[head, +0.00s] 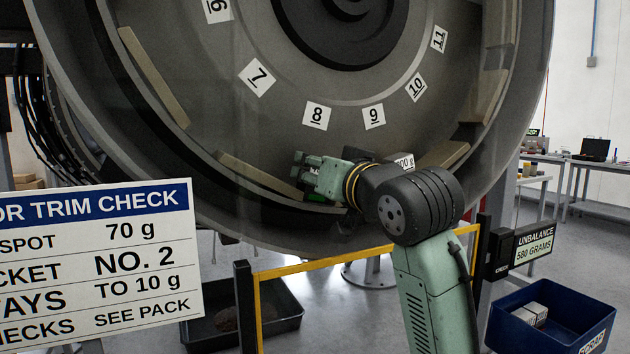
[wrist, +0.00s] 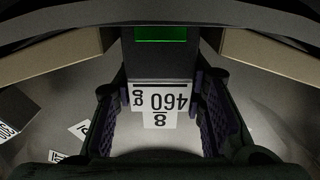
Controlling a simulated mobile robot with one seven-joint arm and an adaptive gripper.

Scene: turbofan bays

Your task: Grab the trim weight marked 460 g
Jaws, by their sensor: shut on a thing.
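The trim weight marked 460 g (wrist: 160,62) is a dark block with a green patch and a white label, which reads upside down in the wrist view. It sits between the two jaws of my gripper (wrist: 161,112), which are shut on it. In the head view my gripper (head: 322,177) is low inside the big drum, by the pale bars on its rim. My gripper and wrist hide most of the weight there, and I cannot tell whether it still touches the drum.
Another dark weight (head: 404,161), its label partly hidden, is just right of my wrist. Tan bars (head: 255,176) line the drum rim. A yellow rail (head: 325,262) crosses in front. A blue scrap bin (head: 570,315) is lower right, near an unbalance display (head: 534,242) reading 580 grams.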

